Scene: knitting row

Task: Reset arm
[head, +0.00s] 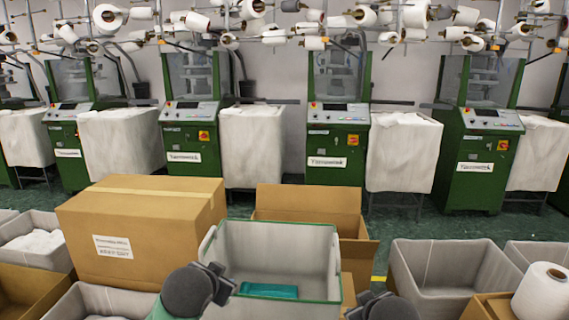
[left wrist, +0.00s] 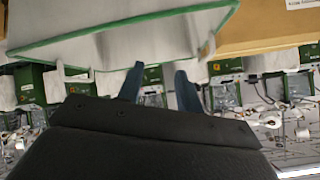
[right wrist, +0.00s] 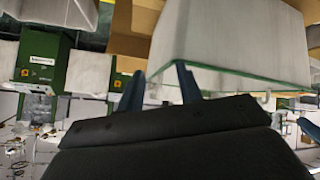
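My left arm shows in the head view at the bottom middle, with its dark wrist in front of the grey tote. In the left wrist view the two blue fingers of my left gripper (left wrist: 160,85) stand apart with nothing between them. My right arm shows at the bottom of the head view, right of the tote. In the right wrist view the fingers of my right gripper (right wrist: 158,88) are also apart and empty. The grey tote with a green rim (head: 275,240) stands between the arms. A teal item (head: 268,291) lies inside it.
A closed cardboard box (head: 140,225) stands left of the tote, an open carton (head: 308,203) behind it. An empty grey bin (head: 450,268) and a yarn cone (head: 542,291) are at right. Green knitting machines (head: 337,150) line the back, with open floor (head: 400,222) before them.

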